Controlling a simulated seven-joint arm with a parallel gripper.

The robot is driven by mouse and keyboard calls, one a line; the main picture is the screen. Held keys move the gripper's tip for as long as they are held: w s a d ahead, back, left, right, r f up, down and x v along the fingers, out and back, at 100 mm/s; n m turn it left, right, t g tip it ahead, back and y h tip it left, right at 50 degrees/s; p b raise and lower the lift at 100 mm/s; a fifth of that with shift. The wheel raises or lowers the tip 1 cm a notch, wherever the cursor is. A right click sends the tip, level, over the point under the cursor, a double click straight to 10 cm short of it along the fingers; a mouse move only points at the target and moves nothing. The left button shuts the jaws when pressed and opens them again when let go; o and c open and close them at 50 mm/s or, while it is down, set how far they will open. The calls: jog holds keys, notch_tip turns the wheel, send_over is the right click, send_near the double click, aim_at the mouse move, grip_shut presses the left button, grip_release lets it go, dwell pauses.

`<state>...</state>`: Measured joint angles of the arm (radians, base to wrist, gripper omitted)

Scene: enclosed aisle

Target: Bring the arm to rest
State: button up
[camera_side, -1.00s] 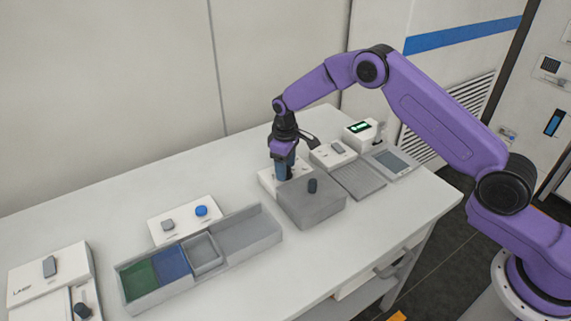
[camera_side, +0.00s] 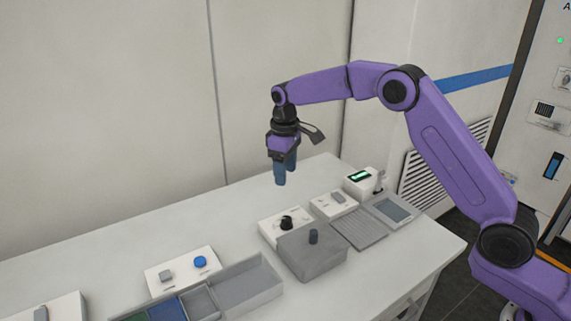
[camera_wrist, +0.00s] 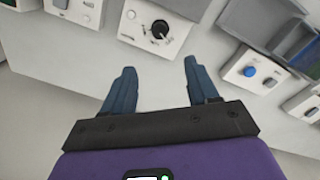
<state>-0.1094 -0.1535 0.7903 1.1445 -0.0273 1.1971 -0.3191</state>
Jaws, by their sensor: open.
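My gripper (camera_side: 286,172) hangs from my purple arm above the white table (camera_side: 230,215), pointing down. Its blue fingers are apart and hold nothing. In the side view it is above and behind a white box with a black knob (camera_side: 286,223), clear of it. In the wrist view my gripper (camera_wrist: 163,85) shows its two fingers spread. The same black knob (camera_wrist: 160,29) is on its white panel beyond the fingertips, with a dial scale around it. Bare table shows between the fingers.
A compartment tray (camera_side: 262,285) and a blue-button box (camera_side: 200,262) are front left. The back of the table is clear.

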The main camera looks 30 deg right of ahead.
jog(key=shift+r, duration=0.75)
jog(key=s+a+r+n, duration=0.1)
jog(key=s+r, duration=0.1)
jog(key=s, duration=0.9)
jog(key=s+a+r+n, duration=0.2)
jog(key=s+r, duration=0.1)
jog(key=s, duration=0.7)
jog(key=s+d+f+n, duration=0.1)
jog(key=s+d, duration=0.4)
jog(key=s, duration=0.6)
jog(key=s+d+f+n, duration=0.1)
jog(key=s+d, duration=0.5)
jog(key=s, duration=0.6)
jog(key=shift+s+d+f+n+y, duration=0.2)
jog(key=shift+f+n+y, duration=0.2)
jog(key=shift+f, duration=0.15)
